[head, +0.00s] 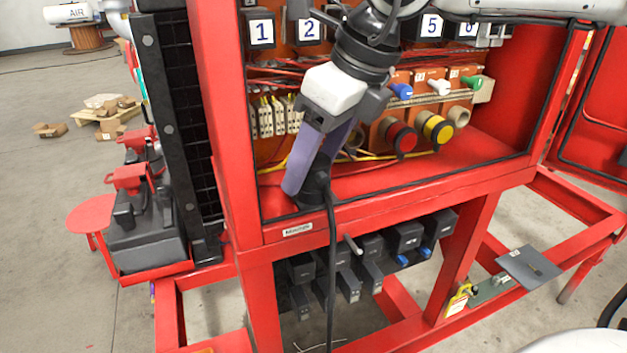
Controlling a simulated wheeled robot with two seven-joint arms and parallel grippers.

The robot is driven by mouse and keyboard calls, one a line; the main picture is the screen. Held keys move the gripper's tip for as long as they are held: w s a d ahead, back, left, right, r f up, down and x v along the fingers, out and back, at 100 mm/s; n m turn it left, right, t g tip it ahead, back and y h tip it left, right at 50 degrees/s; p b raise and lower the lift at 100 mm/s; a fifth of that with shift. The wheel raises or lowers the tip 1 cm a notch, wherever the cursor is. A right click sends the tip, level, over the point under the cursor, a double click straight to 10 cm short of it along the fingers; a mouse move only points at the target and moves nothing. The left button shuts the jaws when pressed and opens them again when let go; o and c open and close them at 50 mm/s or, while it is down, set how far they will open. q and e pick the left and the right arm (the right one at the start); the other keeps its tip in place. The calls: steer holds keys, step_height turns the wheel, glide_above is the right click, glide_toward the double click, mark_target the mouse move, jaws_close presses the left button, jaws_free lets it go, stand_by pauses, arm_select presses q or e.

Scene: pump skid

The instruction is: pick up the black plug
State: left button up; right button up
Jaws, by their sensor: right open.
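The black plug (316,187) stands at the front edge of the red cabinet's floor, and its black cable (332,250) hangs down over the front of the sill. My right gripper (309,172) reaches down from above, with its purple-grey fingers at the plug. One finger is left of the plug, and the other is partly behind or above it. The jaws are open. I cannot tell whether a finger touches the plug. My left gripper is not in view.
The red cabinet (430,185) has a raised front sill. Behind the gripper are terminal blocks (275,115), a red round connector (401,138) and a yellow one (437,129). Grey-black boxes (371,248) hang below the cabinet. The cabinet floor to the right is mostly clear.

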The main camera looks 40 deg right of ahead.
steer(key=c, duration=1.3)
steer(key=shift+o, duration=0.2)
steer(key=shift+r, duration=0.1)
steer(key=shift+r, duration=0.45)
step_height(320, 180, up, 2)
steer(key=shift+r, duration=0.2)
steer(key=s+d+b, duration=0.1)
steer(key=s+d, duration=0.1)
steer(key=s, duration=0.3)
steer(key=s+d+b, duration=0.2)
steer(key=s, duration=0.4)
steer(key=s+d+b, duration=0.2)
steer(key=s, duration=0.4)
steer(key=shift+d, duration=0.15)
